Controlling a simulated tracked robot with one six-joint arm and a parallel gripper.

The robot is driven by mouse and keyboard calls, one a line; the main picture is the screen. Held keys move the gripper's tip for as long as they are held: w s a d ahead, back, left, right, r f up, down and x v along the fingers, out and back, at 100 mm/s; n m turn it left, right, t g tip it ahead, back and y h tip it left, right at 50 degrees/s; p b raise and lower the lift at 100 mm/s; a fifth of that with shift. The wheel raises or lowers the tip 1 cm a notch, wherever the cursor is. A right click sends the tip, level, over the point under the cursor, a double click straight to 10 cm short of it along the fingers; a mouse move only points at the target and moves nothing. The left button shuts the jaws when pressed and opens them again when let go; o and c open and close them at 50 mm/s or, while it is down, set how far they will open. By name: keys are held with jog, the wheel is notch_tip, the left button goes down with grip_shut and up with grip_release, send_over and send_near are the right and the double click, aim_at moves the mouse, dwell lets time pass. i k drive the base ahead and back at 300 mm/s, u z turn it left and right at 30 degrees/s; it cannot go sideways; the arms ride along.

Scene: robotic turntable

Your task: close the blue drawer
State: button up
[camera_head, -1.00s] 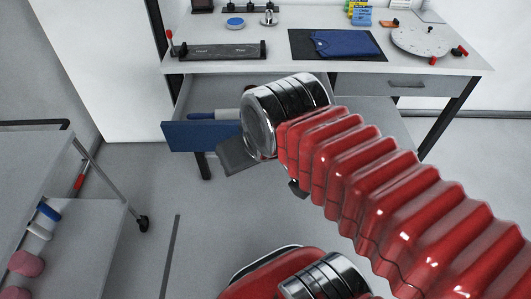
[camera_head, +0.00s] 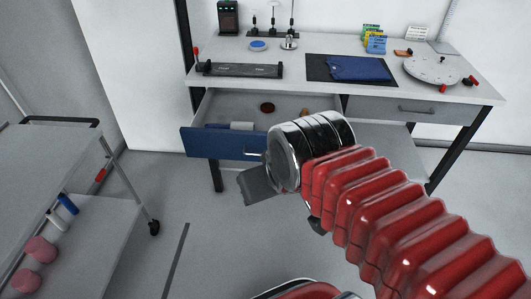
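The blue drawer (camera_head: 218,143) is pulled out under the left part of the white worktable. Its blue front faces me, and its metal handle shows near the front's right end, close to my arm. Inside it lie a white and blue cylinder (camera_head: 240,126), a dark red round thing (camera_head: 267,107) and a small orange-brown thing (camera_head: 305,112). My arm's end is in front of and below the drawer's right part. A grey part of my gripper (camera_head: 258,186) shows below the drawer front; its fingertips cannot be made out. I cannot tell whether it touches the drawer.
The worktable (camera_head: 300,87) holds a dark rail (camera_head: 240,69), a folded blue cloth (camera_head: 358,68) and a round turntable plate (camera_head: 432,70). A closed grey drawer (camera_head: 410,109) is at right. A grey cart (camera_head: 60,150) stands at left. The floor between is clear.

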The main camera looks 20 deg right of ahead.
aim_at(223, 105)
jog(key=z, duration=0.5)
jog(key=i, duration=1)
jog(key=z, duration=1.75)
